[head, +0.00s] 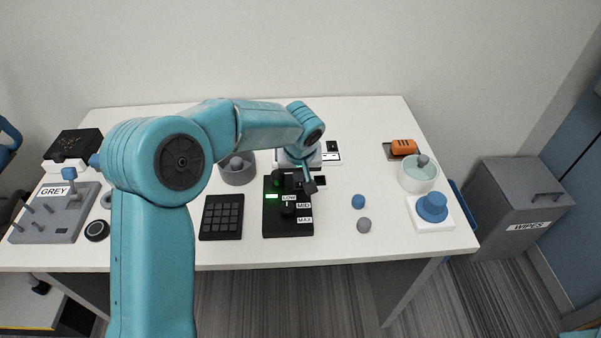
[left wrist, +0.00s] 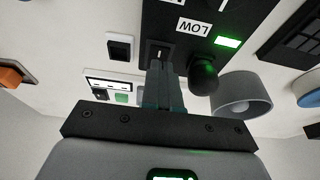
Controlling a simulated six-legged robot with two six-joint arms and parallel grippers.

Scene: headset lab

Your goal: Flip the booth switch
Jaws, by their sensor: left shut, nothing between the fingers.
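A black control panel (head: 274,222) marked LOW, MID and MAX stands mid-table, with a lit green light (head: 271,196). In the left wrist view, a small slotted switch (left wrist: 158,49) sits on this panel (left wrist: 210,10) beside the LOW label. My left gripper (head: 309,187) is shut and empty, over the panel's upper right corner. Its fingertips (left wrist: 160,68) are right at that switch; I cannot tell whether they touch. A separate black rocker (left wrist: 122,46) lies beside the panel. No label reads "booth". My right gripper is not in view.
A dark round knob (left wrist: 203,78) and a grey cup (left wrist: 243,95) are close to the fingers. A black keypad (head: 221,218) stands left of the panel. A blue ball (head: 358,201) and a grey ball (head: 364,225) lie right, with bare table around them.

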